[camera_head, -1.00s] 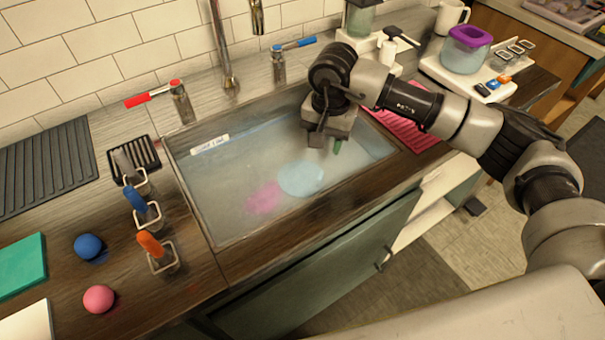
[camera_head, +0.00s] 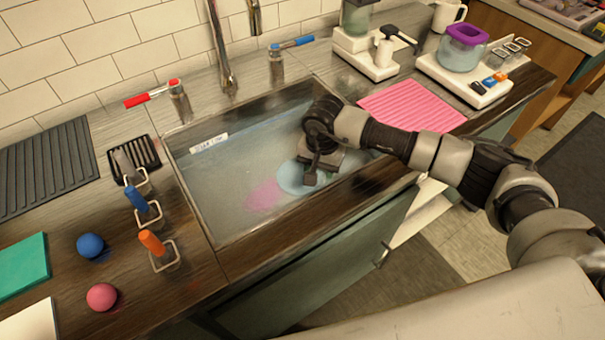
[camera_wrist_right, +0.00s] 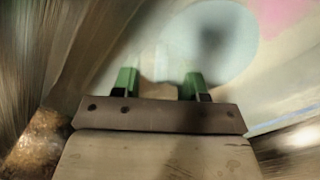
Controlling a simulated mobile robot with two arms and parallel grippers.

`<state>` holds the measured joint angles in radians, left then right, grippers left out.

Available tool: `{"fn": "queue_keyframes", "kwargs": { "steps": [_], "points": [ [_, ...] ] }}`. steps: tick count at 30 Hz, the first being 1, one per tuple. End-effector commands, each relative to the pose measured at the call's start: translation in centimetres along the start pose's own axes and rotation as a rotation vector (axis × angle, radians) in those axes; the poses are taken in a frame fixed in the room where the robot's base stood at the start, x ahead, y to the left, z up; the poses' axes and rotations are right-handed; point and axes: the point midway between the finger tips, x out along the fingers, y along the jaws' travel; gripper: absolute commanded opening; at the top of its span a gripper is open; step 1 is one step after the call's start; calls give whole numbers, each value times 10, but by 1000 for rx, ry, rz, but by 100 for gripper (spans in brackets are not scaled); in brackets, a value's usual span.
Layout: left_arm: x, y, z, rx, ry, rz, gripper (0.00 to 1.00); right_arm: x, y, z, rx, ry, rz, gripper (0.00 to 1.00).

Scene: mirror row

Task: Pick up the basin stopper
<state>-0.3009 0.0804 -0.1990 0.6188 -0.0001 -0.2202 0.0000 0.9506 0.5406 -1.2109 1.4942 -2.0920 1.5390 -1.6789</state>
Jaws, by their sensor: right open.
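I cannot clearly make out a basin stopper in either view; the water in the sink (camera_head: 215,190) is cloudy. A pale blue round shape (camera_head: 288,180) and a pink shape (camera_head: 263,195) show blurred in the water. My right gripper (camera_head: 311,180) points down into the sink over the right part of the pale blue shape and covers some of it. In the right wrist view, its green-tipped fingers (camera_wrist_right: 160,80) are apart, with nothing clearly held between them. The pale blue shape (camera_wrist_right: 190,40) lies just beyond the fingers there. My left gripper is out of view.
A tap (camera_head: 228,75) rises behind the sink, between a red-handled lever (camera_head: 153,93) and a blue-handled lever (camera_head: 292,43). Brushes in holders (camera_head: 150,212) and two balls (camera_head: 90,245) stand left of the sink. A pink ridged mat (camera_head: 412,105) lies to the right.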

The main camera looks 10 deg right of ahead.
Motion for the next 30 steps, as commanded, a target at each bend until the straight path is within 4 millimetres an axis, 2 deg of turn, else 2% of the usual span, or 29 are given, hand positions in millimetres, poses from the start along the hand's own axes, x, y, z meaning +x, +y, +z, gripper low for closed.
{"fn": "queue_keyframes", "kwargs": {
  "steps": [3,4,12,23,26,30],
  "points": [
    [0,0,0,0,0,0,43,0,0,0,0,0,0,43],
    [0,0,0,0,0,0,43,0,0,0,0,0,0,40],
    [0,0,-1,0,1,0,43,0,0,0,0,0,0,0],
    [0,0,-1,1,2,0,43,-6,0,0,0,1,-1,0],
    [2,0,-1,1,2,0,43,-20,-1,-1,0,4,-4,0],
    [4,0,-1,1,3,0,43,-49,0,-1,0,4,-3,0]
  ]
}}
